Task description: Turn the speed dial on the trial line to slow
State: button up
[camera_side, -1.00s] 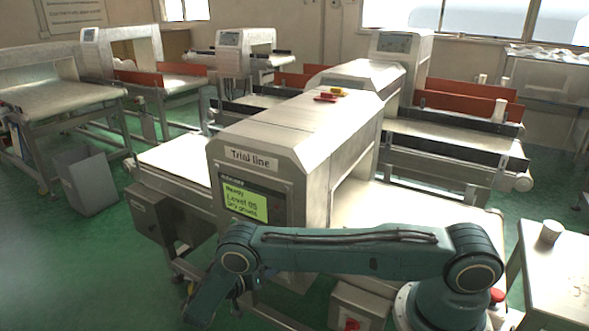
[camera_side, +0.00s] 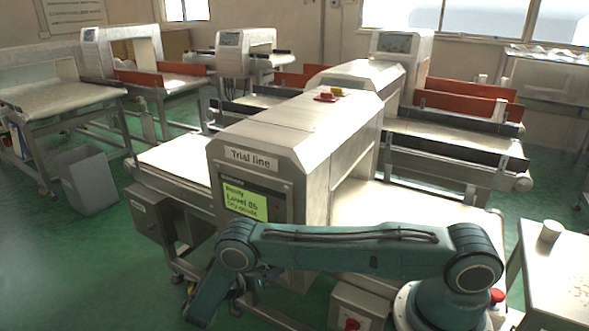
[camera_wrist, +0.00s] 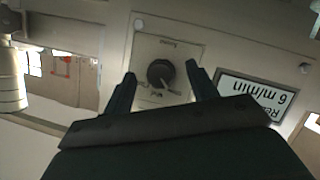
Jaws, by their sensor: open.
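The speed dial (camera_wrist: 161,73) is a round black knob on a pale square plate on the machine's panel, in the wrist view. Its light pointer mark seems to point down and to the right in that picture; the labels around it are too blurred to read. My gripper (camera_wrist: 160,76) is open, with one dark finger on each side of the knob and nothing visibly held. I cannot tell how far the fingertips are from the panel. In the side view, the trial line (camera_side: 270,140) bears its name label, and my arm hides the dial.
A display (camera_wrist: 258,95) beside the dial reads "6 m/min", upside down in the wrist view. A green screen (camera_side: 245,204) shows "Level 05". A red button (camera_side: 352,324) sits on a box at the front. A grey bin (camera_side: 90,180) stands on the floor at left.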

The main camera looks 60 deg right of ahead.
jog(key=shift+m, duration=0.3)
jog(key=s+a+r+m+t, duration=0.1)
jog(key=a+r+m+t, duration=0.4)
jog(key=a, duration=0.8)
jog(key=s+d+r+n+y, duration=0.1)
jog(key=r+n+y, duration=0.3)
jog(key=r, duration=0.8)
jog(key=s+d+r+n+g+y, duration=0.1)
jog(key=d+r+n+y, duration=0.3)
jog(key=r, duration=0.8)
jog(key=shift+d+r, duration=0.15)
jog(key=shift+r, duration=0.25)
dwell(0.8)
dwell(0.4)
